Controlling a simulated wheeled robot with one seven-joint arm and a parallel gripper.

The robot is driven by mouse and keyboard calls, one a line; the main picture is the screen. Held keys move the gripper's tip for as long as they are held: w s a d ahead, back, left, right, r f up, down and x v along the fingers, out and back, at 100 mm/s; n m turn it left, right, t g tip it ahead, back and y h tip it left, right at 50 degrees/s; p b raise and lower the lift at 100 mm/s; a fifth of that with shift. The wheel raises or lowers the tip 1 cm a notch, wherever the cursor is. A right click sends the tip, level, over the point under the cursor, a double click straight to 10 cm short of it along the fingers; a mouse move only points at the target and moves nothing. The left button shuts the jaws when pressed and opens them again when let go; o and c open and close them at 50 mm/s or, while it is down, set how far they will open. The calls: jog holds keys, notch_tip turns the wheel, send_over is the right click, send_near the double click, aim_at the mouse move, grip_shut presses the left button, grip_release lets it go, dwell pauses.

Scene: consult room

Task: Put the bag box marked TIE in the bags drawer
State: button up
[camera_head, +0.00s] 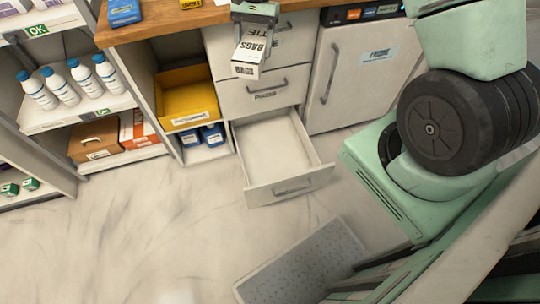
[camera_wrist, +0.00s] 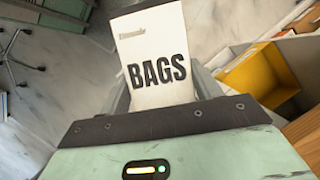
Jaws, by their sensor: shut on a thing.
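The white bag box (camera_head: 248,56) has BAGS in dark letters on two faces and TIE on its upper part in the head view. My gripper (camera_head: 255,14) is shut on it and holds it in the air in front of the upper drawer fronts. In the wrist view the box (camera_wrist: 155,62) stands out beyond my gripper (camera_wrist: 158,100), with BAGS facing the camera. The lowest drawer (camera_head: 290,189) of the unit is pulled out, and its inside looks empty. I cannot read a label on its front. The box is above this drawer and apart from it.
A closed drawer marked PADS (camera_head: 262,95) sits above the open one. A fridge (camera_head: 345,80) stands to the right. A yellow bin (camera_head: 187,98) is in the left cubby. Shelves with white bottles (camera_head: 60,87) stand far left. A grey mat (camera_head: 302,265) lies on open floor.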

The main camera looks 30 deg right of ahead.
notch_tip(320, 180, down, 17)
jog(key=w+m+t+y+b, duration=0.1)
jog(key=w+m+t+b, duration=0.1)
jog(key=m+b, duration=0.75)
jog(key=m+t+h+b, duration=0.5)
jog(key=m+b, duration=1.5)
jog(key=b, duration=2.1)
send_over(274, 156)
jog(key=s, duration=0.2)
notch_tip(274, 156, down, 44)
jog(key=f+b, duration=0.2)
jog(key=f, duration=0.1)
jog(key=f+b, duration=0.2)
jog(key=f, duration=0.1)
jog(key=f+b, duration=0.2)
jog(key=f, duration=0.2)
jog(key=shift+w+a+b, duration=0.1)
jog(key=shift+a+b, duration=0.15)
jog(key=shift+b, duration=0.1)
jog(key=shift+f, duration=0.15)
jog(key=o, duration=1.2)
